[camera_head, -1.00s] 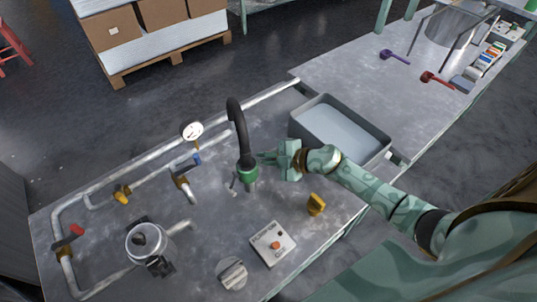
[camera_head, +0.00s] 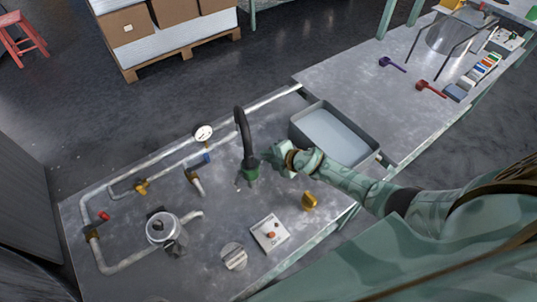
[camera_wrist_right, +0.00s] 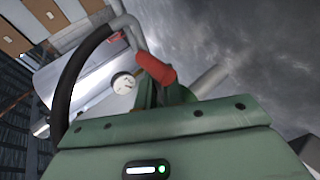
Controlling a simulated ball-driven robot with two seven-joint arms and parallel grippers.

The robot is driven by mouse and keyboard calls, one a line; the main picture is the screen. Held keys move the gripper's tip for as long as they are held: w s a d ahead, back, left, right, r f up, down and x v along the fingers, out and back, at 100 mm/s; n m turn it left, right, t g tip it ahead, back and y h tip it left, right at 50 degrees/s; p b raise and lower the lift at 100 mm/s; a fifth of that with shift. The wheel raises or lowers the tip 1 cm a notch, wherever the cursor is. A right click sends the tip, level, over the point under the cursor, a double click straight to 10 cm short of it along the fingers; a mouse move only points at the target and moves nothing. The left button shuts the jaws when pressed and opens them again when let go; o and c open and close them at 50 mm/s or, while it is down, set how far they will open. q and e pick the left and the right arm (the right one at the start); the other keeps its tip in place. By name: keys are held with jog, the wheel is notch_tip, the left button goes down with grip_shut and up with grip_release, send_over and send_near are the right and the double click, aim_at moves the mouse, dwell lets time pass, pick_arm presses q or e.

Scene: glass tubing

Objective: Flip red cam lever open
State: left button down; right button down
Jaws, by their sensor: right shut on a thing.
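A red lever (camera_wrist_right: 155,68) shows large just past my right gripper (camera_wrist_right: 168,97) in the right wrist view. The gripper is shut on it, though the fingers hide the contact. In the head view, my right gripper (camera_head: 268,160) is at the upper right of a green coupling (camera_head: 251,171), close against it. The coupling stands upright on the metal bench, with a black curved hose (camera_head: 243,128) rising from it. The red lever cannot be made out there. My left gripper is not in view.
Pipes with a gauge (camera_head: 204,133), a red valve handle (camera_head: 104,216), a silver pot (camera_head: 162,228) and a control box (camera_head: 270,232) are to the left and front. A yellow knob (camera_head: 309,201) stands below the forearm.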

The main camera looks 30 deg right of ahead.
jog(key=c, duration=1.8)
grip_release()
jog(key=shift+a, duration=0.1)
jog(key=p+v, duration=0.7)
jog(key=v, duration=0.9)
jog(key=shift+s+r+p, duration=0.1)
jog(key=shift+r+p, duration=0.05)
jog(key=shift+p, duration=0.25)
